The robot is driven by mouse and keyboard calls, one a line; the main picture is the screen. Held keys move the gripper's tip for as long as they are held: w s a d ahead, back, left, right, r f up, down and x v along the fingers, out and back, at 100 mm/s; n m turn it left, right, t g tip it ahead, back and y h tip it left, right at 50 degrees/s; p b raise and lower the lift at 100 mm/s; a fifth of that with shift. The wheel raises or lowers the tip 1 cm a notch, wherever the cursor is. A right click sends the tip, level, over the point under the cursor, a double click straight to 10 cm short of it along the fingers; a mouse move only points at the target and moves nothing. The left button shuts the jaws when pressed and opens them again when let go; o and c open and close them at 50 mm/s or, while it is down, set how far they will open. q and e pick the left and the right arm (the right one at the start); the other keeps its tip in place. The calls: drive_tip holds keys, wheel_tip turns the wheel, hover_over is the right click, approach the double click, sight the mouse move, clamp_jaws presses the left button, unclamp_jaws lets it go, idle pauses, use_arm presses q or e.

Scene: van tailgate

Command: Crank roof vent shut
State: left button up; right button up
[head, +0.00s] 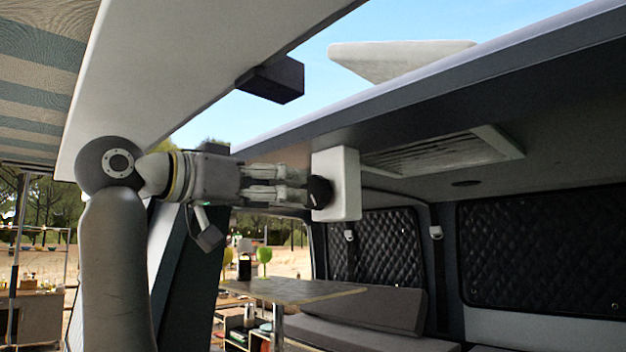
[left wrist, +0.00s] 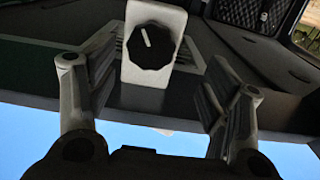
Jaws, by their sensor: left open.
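The roof vent lid (head: 400,58) stands raised and tilted above the van roof against the sky. The vent's slatted inner frame (head: 440,154) is in the ceiling. A white box (head: 345,184) under the roof edge carries a black crank knob (head: 319,192). In the left wrist view, the black knob (left wrist: 151,46) with a white pointer line sits on the white box (left wrist: 160,14). My left gripper (head: 305,185) is at the knob in the head view. In the left wrist view the fingers (left wrist: 158,92) are apart on either side of the knob, not closed on it. My right gripper is not in view.
The raised tailgate (head: 180,75) hangs above my left arm, with a dark block (head: 273,80) on its edge. Inside the van are a table (head: 290,291), grey cushions (head: 360,300) and quilted black window covers (head: 540,245). Open space lies below the gripper.

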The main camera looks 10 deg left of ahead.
sight(311, 194)
use_arm(q)
drive_tip(key=w+d, duration=0.1)
drive_tip(key=d, duration=0.1)
drive_tip(key=w+d+p, duration=0.1)
drive_tip(key=w+d, duration=0.1)
drive_tip(key=shift+w+r, duration=0.15)
drive_tip(key=shift+w, duration=0.05)
drive_tip(key=shift+p+x, duration=0.5)
drive_tip(key=shift+x, duration=0.25)
drive_tip(key=shift+s, duration=0.15)
drive_tip(key=shift+a, duration=0.25)
drive_tip(key=shift+d, duration=0.1)
drive_tip(key=shift+c, duration=0.9)
drive_tip(key=shift+d, duration=0.1)
drive_tip(key=shift+c, duration=1.1)
drive_tip(key=c, duration=0.6)
drive_tip(key=shift+c, duration=0.2)
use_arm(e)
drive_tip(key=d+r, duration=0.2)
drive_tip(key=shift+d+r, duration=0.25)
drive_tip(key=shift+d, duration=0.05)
